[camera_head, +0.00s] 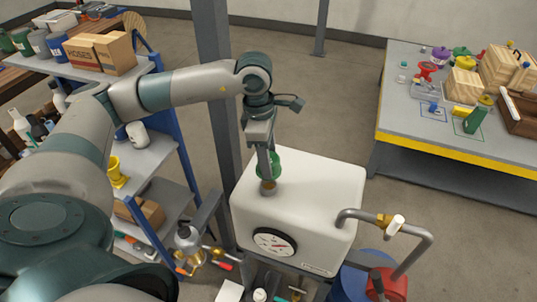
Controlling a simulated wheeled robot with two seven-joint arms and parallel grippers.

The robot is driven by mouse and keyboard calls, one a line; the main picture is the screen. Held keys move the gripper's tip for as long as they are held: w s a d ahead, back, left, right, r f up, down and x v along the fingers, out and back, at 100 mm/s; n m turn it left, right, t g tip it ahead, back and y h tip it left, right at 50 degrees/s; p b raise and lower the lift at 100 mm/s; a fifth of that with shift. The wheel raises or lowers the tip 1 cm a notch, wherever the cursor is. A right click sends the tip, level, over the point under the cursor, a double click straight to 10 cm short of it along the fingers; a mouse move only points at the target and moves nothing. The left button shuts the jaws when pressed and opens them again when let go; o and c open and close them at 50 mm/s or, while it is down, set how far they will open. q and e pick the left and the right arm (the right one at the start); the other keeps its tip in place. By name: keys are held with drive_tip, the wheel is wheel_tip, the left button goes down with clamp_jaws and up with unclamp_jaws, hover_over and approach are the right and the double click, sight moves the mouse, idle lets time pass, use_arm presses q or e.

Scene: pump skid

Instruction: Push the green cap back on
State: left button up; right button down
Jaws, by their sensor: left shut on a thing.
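The green cap (269,167) is held in my left gripper (267,160), which points down over the white tank (318,185). The gripper is shut on the cap. A short brownish neck (268,187) stands on the tank's top directly below the cap. The cap is at or just above the neck; I cannot tell whether they touch. My right gripper is not in view.
A round gauge (274,243) is on the tank's front, and a bent pipe with a brass valve (384,220) is at its right. A grey post (213,90) stands behind. A loaded shelf is left, a cluttered table (400,130) right.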

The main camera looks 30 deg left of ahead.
use_arm(q)
drive_tip(key=shift+f, duration=0.95)
drive_tip(key=shift+b, duration=1.1)
drive_tip(key=shift+f+b, duration=1.75)
drive_tip(key=shift+b, duration=0.25)
idle(1.0)
drive_tip(key=o, duration=1.3)
drive_tip(key=shift+o, duration=0.2)
drive_tip(key=shift+r, duration=0.2)
